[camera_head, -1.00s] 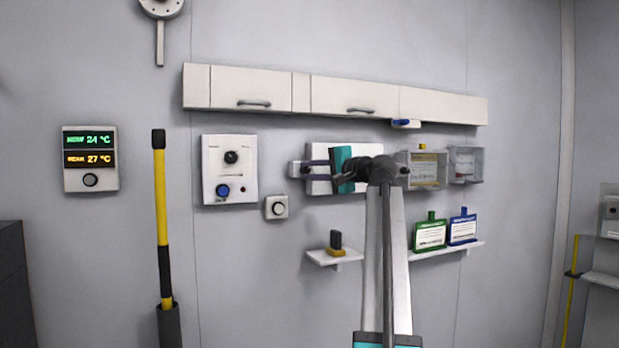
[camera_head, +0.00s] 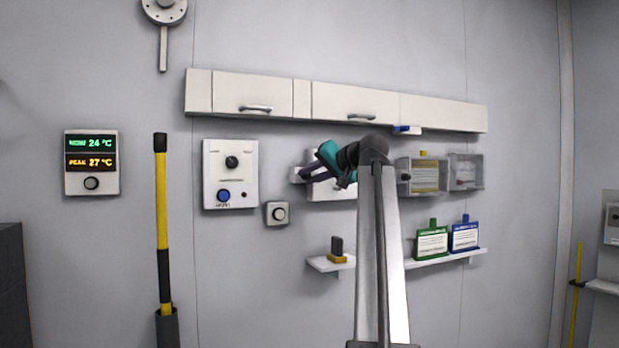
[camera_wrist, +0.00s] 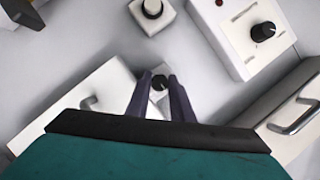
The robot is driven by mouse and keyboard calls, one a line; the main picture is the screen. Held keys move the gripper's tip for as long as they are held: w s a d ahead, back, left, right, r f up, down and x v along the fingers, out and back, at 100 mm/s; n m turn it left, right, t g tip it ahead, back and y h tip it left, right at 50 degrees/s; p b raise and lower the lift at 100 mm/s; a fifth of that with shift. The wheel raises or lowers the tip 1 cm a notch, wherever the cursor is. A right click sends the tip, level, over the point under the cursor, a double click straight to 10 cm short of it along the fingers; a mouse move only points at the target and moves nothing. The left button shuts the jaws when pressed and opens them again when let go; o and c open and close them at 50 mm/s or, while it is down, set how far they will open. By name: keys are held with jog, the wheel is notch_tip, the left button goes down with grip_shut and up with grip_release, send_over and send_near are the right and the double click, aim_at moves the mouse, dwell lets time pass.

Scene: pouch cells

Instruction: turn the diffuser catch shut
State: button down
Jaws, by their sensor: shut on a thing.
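The fingers and wrist hide the knob and much of the box there.
A white panel with a black knob and blue button (camera_head: 230,174) and a small button box (camera_head: 277,213) are left of my gripper. A long white cabinet (camera_head: 350,101) is above; a small shelf (camera_head: 322,264) is below. Clear cases (camera_head: 421,175) are to the right.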

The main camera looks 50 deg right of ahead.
jog(key=shift+d+r, duration=0.15)
jog(key=shift+r, duration=0.2)
jog(key=c, duration=1.6)
grip_release()
jog(key=shift+o, duration=0.2)
jog(key=shift+f, duration=0.1)
jog(key=shift+s, duration=0.15)
jog(key=b+v, duration=0.2)
jog(key=v, duration=1.1)
jog(key=shift+s+b, duration=0.3)
